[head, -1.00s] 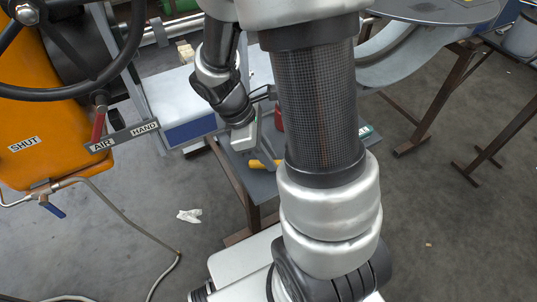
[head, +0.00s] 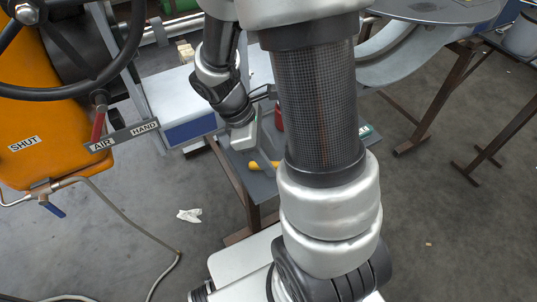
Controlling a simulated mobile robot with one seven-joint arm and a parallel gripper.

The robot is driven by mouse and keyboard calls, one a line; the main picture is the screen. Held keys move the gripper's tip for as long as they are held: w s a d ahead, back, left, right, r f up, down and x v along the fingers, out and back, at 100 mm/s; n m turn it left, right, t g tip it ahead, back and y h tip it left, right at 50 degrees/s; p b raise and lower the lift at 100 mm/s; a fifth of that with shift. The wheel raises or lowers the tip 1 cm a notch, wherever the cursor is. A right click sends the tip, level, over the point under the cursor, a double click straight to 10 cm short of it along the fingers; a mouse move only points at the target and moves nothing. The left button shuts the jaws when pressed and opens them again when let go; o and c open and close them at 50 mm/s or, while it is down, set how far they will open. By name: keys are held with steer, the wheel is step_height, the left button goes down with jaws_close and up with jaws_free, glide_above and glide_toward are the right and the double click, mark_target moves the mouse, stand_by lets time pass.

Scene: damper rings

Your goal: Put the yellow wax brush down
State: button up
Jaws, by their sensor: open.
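The yellow wax brush (head: 256,166) lies on the small dark table (head: 261,188), in the middle of the head view. Only its yellow part shows clearly; its right end is hidden behind my gripper and arm. My gripper (head: 269,166) is open, low over the table at the brush's right part. A finger crosses in front of the brush. I cannot tell whether the fingers touch it.
A red object (head: 279,118) stands on the table behind my gripper, partly hidden by my arm. A white-topped blue box (head: 183,100) is at the left. An orange tank (head: 45,130) with a handwheel stands far left. Open floor lies between.

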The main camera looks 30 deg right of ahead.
steer(key=p+v, duration=0.3)
steer(key=v, duration=0.9)
stand_by(0.6)
steer(key=s+a+r+m+t+y+p, duration=0.1)
steer(key=r+m+p, duration=0.3)
steer(key=r, duration=0.5)
steer(key=s+a+r+m+t+y+p, duration=0.1)
steer(key=s+r+m+t+p, duration=0.2)
steer(key=r+p, duration=0.3)
steer(key=s+a+r+m+t+y+p, duration=0.1)
steer(key=s+r+m+t+p, duration=0.2)
steer(key=r, duration=1.1)
steer(key=shift+a+r+m+t+y+p, duration=0.2)
steer(key=shift+m+t+y+p, duration=0.15)
steer(key=shift+m+p, duration=0.8)
steer(key=shift+s, duration=0.1)
